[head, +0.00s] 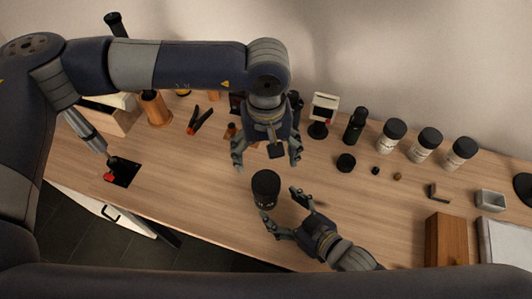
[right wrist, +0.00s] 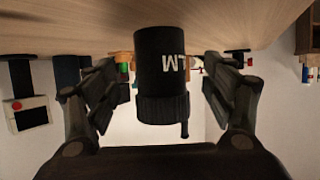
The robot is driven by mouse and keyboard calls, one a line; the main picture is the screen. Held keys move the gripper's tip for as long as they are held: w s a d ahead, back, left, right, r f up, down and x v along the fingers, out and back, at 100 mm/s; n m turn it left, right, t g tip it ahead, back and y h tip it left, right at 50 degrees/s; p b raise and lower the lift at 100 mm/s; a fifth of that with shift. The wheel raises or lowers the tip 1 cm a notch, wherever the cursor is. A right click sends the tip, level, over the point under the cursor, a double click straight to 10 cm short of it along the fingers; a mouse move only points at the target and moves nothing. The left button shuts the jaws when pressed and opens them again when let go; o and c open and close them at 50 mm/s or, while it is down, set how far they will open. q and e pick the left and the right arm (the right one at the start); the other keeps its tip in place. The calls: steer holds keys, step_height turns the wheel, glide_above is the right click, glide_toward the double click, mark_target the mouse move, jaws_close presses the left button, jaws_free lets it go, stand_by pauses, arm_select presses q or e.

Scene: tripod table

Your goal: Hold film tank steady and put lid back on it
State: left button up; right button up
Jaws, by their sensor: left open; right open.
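The film tank (head: 265,190) is a black cylinder with white lettering, upright near the table's front edge. In the right wrist view the tank (right wrist: 161,60) appears upside down, with a wider ribbed band at its top end; I cannot tell whether this is the lid. A short black disc-like piece (head: 346,163), possibly a lid, lies to the right on the table. My left gripper (head: 266,166) is open and empty, pointing down just behind the tank in the picture. My right gripper (head: 279,206) is open at the tank's front right, its fingers apart on either side of it.
Several white jars with black lids (head: 421,145) stand at the back right. A black bottle (head: 354,126) and red-handled pliers (head: 199,120) are at the back. A wooden block (head: 446,239) stands at the front right. Bare tabletop (head: 200,185) lies left of the tank.

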steer(key=shift+v, duration=2.6)
